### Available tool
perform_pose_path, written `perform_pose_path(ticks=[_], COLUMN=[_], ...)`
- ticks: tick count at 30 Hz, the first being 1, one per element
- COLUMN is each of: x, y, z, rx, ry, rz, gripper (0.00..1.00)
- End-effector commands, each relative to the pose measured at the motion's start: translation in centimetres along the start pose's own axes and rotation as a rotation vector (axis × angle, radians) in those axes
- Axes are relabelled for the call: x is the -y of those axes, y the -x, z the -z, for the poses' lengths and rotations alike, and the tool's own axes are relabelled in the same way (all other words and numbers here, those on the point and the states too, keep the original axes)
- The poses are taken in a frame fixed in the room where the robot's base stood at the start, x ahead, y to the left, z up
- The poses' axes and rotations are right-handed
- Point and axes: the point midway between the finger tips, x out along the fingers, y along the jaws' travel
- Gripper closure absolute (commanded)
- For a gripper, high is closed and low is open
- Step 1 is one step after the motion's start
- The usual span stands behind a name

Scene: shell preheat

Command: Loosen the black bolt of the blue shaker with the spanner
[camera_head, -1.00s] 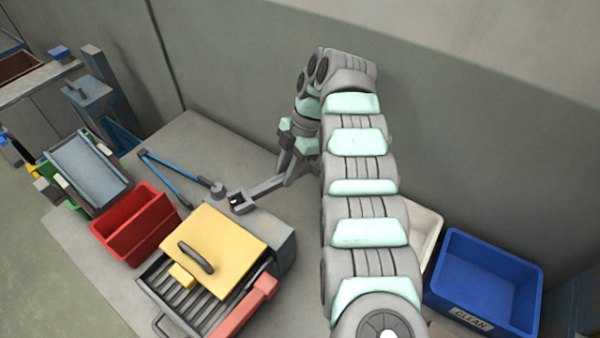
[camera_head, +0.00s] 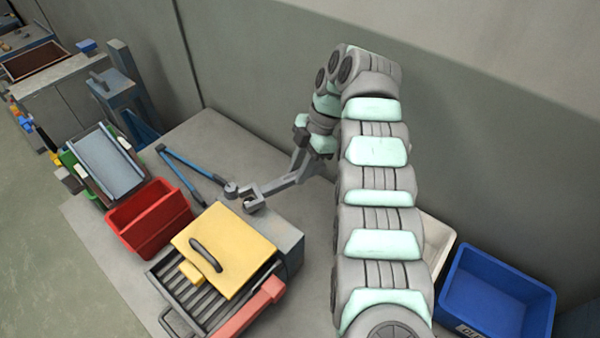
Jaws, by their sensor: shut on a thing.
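My gripper (camera_head: 301,158) is shut on the grey spanner (camera_head: 276,187), seen beyond my arm. The spanner's open jaw points down and left, just behind the grey box with the yellow lid. A small grey cylindrical knob (camera_head: 231,190) shows close to the jaw's left; I cannot tell whether they touch. A sloped blue-grey tray (camera_head: 106,163) in a frame with green parts stands at the left. A blue upright stand (camera_head: 121,94) is behind it. I cannot tell which of these is the blue shaker, and no black bolt can be made out.
Blue-handled tongs (camera_head: 188,170) lie on the grey bench. A red bin (camera_head: 147,222) is at the left. A yellow lid (camera_head: 229,246) with a dark handle covers part of a slatted grey unit with a red arm (camera_head: 246,310). A blue bin (camera_head: 497,292) stands right of my arm.

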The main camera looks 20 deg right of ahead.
Motion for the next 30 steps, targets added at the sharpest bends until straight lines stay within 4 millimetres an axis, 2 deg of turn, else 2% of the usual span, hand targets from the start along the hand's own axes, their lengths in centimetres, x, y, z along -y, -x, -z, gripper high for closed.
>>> perform_pose_path(ticks=[1,15,30], x=[-0.2,-0.1,0.0], y=[0.7,3.2,3.4], z=[0.3,1.3,1.4], rx=[0.002,0.002,0.001], ry=[0.001,0.001,0.001], rz=[-0.006,-0.003,-0.002], gripper=[1.00,1.00,1.00])
